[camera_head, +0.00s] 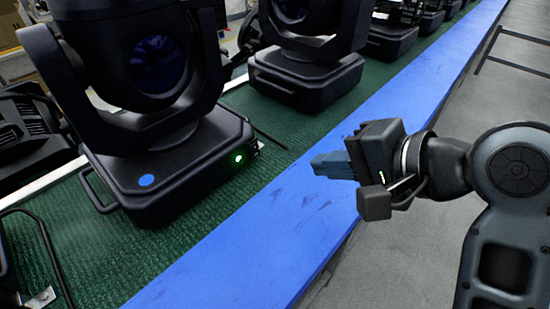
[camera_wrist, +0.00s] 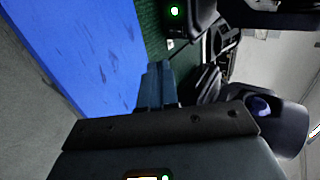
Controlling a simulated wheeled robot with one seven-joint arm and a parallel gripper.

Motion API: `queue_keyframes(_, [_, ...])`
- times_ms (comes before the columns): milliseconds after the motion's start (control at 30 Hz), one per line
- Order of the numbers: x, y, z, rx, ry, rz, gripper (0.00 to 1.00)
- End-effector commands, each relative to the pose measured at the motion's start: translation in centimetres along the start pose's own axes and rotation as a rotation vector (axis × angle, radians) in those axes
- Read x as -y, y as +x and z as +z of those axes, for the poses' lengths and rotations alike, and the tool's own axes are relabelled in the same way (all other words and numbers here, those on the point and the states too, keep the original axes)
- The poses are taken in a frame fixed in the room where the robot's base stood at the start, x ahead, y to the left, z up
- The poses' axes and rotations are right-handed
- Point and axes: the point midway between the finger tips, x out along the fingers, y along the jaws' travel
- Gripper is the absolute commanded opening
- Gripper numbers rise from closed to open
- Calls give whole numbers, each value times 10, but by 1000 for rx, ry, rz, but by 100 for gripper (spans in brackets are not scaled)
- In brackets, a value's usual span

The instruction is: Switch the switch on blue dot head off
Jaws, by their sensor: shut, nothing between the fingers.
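The blue dot head is a black moving-head light (camera_head: 165,165) at the left of the head view, standing upright on green carpet. Its blue dot (camera_head: 146,180) is on top of the base. A lit green light (camera_head: 238,158) shows on the base's right side, with a small fitting (camera_head: 256,147) at the corner beside it; I cannot make out the switch's position. The green light also shows at the top of the wrist view (camera_wrist: 175,11). My gripper (camera_head: 318,164) is shut and empty, right of the base and apart from it, over the blue strip. Its closed fingers (camera_wrist: 156,72) point towards the base.
A second black head (camera_head: 305,75) stands behind, with more heads farther along the row. The blue strip (camera_head: 260,240) runs along the carpet's right edge. A black cable (camera_head: 270,138) lies between the two heads. Grey floor (camera_head: 400,250) lies to the right.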

Motion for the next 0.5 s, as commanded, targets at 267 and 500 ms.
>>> queue_keyframes(267, [0, -1, -1, -4, 3, 25, 0])
queue_keyframes(500, [0, 4, 0, -4, 3, 24, 0])
